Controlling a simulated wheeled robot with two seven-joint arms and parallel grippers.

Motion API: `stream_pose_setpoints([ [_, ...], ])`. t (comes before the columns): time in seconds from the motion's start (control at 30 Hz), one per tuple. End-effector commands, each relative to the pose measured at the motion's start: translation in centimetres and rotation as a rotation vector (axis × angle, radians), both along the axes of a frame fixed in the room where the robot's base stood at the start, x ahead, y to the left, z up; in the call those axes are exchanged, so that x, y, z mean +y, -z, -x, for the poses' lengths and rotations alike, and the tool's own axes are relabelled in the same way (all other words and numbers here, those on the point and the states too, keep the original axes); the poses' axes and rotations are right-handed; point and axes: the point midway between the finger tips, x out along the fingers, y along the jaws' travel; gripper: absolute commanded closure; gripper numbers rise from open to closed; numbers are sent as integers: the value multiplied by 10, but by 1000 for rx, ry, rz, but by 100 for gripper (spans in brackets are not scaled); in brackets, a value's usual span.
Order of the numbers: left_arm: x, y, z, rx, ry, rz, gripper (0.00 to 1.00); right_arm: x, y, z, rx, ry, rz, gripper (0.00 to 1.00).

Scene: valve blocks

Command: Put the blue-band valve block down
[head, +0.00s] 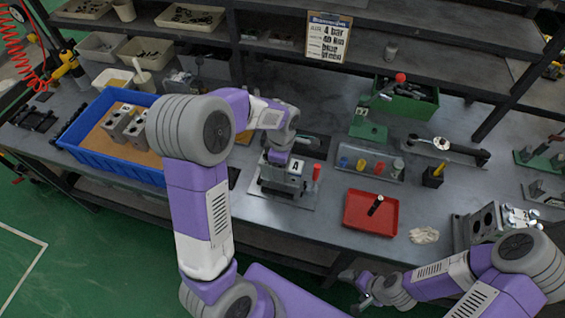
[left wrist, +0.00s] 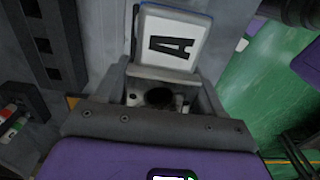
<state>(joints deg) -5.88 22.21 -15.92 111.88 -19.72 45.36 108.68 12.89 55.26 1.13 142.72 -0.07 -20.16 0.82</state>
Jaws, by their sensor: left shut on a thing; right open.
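My left gripper (head: 278,160) reaches down onto a metal fixture plate (head: 268,198) at the middle of the bench. It is shut on a grey valve block (head: 282,180), mostly hidden by the gripper in the head view. In the left wrist view the grey block (left wrist: 160,97) shows a dark round bore between the jaws. A white plate with a black A (left wrist: 172,45) and a thin blue edge stands close beyond it. I cannot make out the block's blue band, nor whether its underside touches the fixture. My right gripper (head: 360,287) is open and empty, off the bench's front edge.
A blue crate (head: 90,165) with grey blocks stands at the left. A red handle (head: 317,172) is right beside the fixture.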

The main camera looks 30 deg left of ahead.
Motion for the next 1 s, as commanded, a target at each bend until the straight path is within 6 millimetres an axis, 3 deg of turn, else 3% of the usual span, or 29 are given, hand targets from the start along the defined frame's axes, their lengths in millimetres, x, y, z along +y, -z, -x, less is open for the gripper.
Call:
stream_pose_setpoints([
  [0.57,0,51,-1,-4,3,1,100,0,12,0,0,0,0,6],
  [0.97,-1,55,-2,-6,3,1,100,0,15,0,0,0,0,6],
  [1.0,0,57,0,-1,3,1,29,0,14,0,0,0,0,6],
])
